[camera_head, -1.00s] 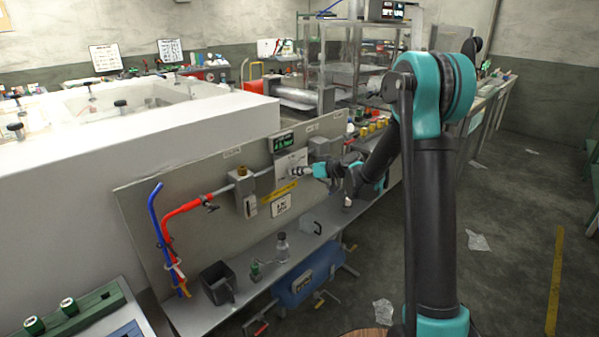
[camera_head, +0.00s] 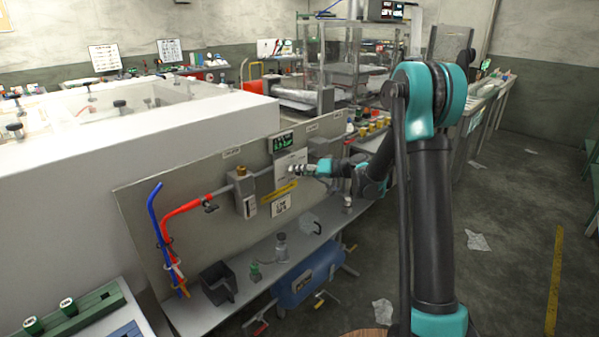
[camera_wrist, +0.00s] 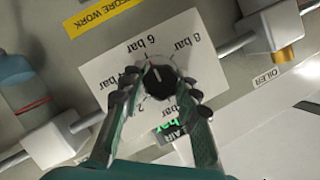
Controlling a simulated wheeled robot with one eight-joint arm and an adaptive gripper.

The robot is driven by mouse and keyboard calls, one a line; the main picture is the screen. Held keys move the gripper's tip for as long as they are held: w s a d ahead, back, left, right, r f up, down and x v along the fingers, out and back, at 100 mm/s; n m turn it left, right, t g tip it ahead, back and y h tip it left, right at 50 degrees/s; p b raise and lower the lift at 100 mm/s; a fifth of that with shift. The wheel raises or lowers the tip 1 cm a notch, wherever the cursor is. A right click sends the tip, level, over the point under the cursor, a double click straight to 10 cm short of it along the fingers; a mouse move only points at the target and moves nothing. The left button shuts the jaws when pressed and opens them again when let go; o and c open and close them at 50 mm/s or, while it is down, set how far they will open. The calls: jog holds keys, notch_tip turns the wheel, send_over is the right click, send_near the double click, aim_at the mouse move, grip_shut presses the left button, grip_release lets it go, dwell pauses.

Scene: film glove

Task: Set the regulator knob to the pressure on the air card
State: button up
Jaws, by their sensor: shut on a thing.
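The regulator knob (camera_wrist: 159,78) is black with a red pointer line and sits on a white dial plate (camera_wrist: 205,60) marked in bar. In the wrist view the pointer points up, close to the 6 bar mark. My gripper (camera_wrist: 157,86) is shut on the knob, one finger on each side. In the head view my gripper (camera_head: 308,171) reaches the panel from the right and hides the knob. The air card (camera_head: 281,206) is white and hangs below a yellow strip; its print is too small to read.
A dark display with green digits (camera_head: 283,142) sits above the dial; its digits are unclear. A grey filter unit (camera_head: 245,192) and red hose (camera_head: 188,207) are to the left. A shelf below holds a dark bin (camera_head: 218,283) and a bottle (camera_head: 281,247). A blue tank (camera_head: 308,275) hangs underneath.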

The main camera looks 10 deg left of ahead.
jog(key=o, duration=1.2)
jog(key=v, duration=1.2)
jog(key=s+d+f+m+h, duration=0.1)
jog(key=s+d+f+h, duration=0.3)
jog(key=s, duration=0.7)
jog(key=s+d+f+m+g+h, duration=0.1)
jog(key=s+d+f+h, duration=0.3)
jog(key=s+d, duration=0.4)
jog(key=s+d+f+m+h, duration=0.3)
jog(key=s+d+f+h, duration=0.1)
jog(key=s, duration=1.1)
jog(key=shift+d+f+g+h, duration=0.15)
jog(key=shift+d+h, duration=0.2)
jog(key=shift+d, duration=0.3)
jog(key=shift+d+f+g+h, duration=0.15)
jog(key=shift+d+h, duration=0.2)
jog(key=shift+d, duration=0.35)
